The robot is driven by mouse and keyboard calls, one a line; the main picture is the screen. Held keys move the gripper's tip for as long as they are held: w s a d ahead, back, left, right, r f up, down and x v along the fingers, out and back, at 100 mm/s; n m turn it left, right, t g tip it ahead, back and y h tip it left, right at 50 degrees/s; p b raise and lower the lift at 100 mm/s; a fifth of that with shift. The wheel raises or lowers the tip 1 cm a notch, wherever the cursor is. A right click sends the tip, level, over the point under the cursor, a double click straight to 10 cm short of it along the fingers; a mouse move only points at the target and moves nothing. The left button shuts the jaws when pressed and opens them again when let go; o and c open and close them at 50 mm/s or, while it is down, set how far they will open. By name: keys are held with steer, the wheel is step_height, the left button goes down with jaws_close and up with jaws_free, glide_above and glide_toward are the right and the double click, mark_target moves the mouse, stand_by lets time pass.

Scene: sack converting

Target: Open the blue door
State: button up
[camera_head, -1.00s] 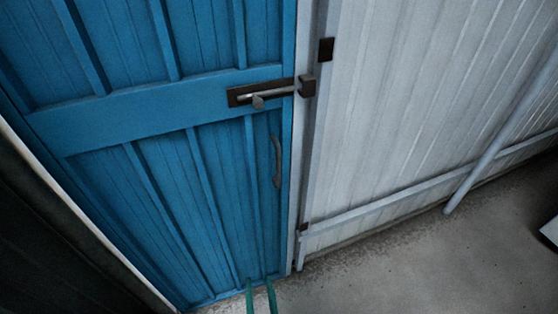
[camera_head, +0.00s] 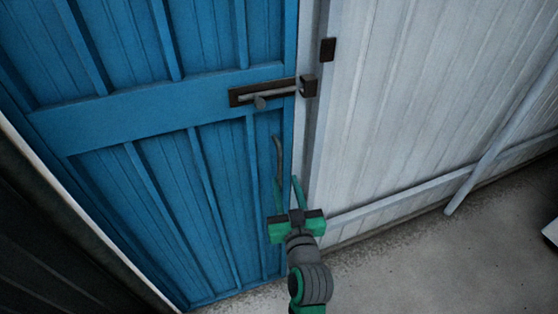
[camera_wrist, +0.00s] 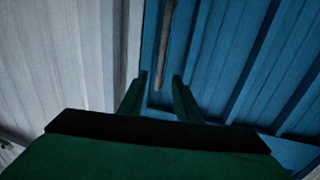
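The blue door (camera_head: 100,120) stands closed in its frame in the head view. A dark sliding bolt (camera_head: 262,95) with a small knob spans from the door to a catch (camera_head: 308,86) on the white post. Below it is a vertical grey pull handle (camera_head: 278,160) near the door's right edge. My gripper (camera_head: 286,182) is open and empty, its two green fingers pointing up at the handle's lower end. In the wrist view the open fingers (camera_wrist: 159,82) show, with the handle (camera_wrist: 164,45) beyond them, roughly between the tips. I cannot tell whether they touch it.
A white corrugated wall (camera_head: 410,100) stands right of the door, with a pale slanted pole (camera_head: 490,155) against it. A dark panel (camera_head: 40,230) is at the lower left.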

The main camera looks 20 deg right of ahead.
mark_target(280, 163)
steer(key=w, duration=0.3)
steer(key=w+d, duration=0.1)
steer(key=w, duration=0.6)
steer(key=shift+d, duration=0.3)
jaws_close()
